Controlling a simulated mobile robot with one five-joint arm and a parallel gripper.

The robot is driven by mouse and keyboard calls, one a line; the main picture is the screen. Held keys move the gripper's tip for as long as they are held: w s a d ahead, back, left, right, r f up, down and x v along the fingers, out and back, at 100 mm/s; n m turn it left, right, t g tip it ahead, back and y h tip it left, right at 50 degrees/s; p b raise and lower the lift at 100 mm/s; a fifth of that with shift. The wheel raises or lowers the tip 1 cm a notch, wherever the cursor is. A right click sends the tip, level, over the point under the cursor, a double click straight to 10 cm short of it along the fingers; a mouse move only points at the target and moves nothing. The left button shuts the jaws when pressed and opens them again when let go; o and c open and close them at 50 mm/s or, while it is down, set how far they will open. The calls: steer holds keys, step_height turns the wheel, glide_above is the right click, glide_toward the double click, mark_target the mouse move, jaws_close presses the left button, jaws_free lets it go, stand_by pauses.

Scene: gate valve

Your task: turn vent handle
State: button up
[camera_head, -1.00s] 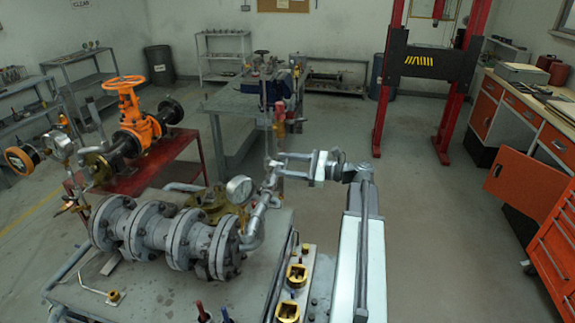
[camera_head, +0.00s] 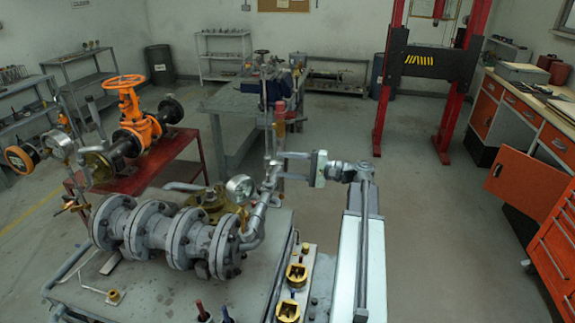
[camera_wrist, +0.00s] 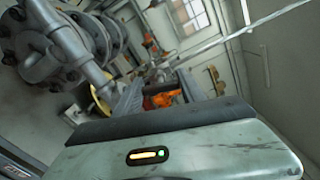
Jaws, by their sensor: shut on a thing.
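The vent fitting (camera_head: 268,183) is a grey valve body on top of the angled pipe, beside the round gauge. A thin grey upright piece, seemingly the vent handle (camera_head: 267,142), rises from it. My gripper (camera_head: 279,166) reaches in from the right, with its two fingers around the handle area and shut on it. The exact contact is too small to see.
The flanged grey pipe (camera_head: 165,235) lies left of my gripper on the bench, with the pressure gauge (camera_head: 240,187) close by. Yellow-topped fittings (camera_head: 296,272) stand in front. An orange valve (camera_head: 135,115) is on a red stand behind left. Open floor lies to the right.

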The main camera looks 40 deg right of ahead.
steer(key=shift+n, duration=0.9)
steer(key=o, duration=1.4)
steer(key=shift+w, duration=0.1)
steer(key=shift+c, duration=0.2)
steer(key=v, duration=0.8)
steer(key=shift+f, duration=0.1)
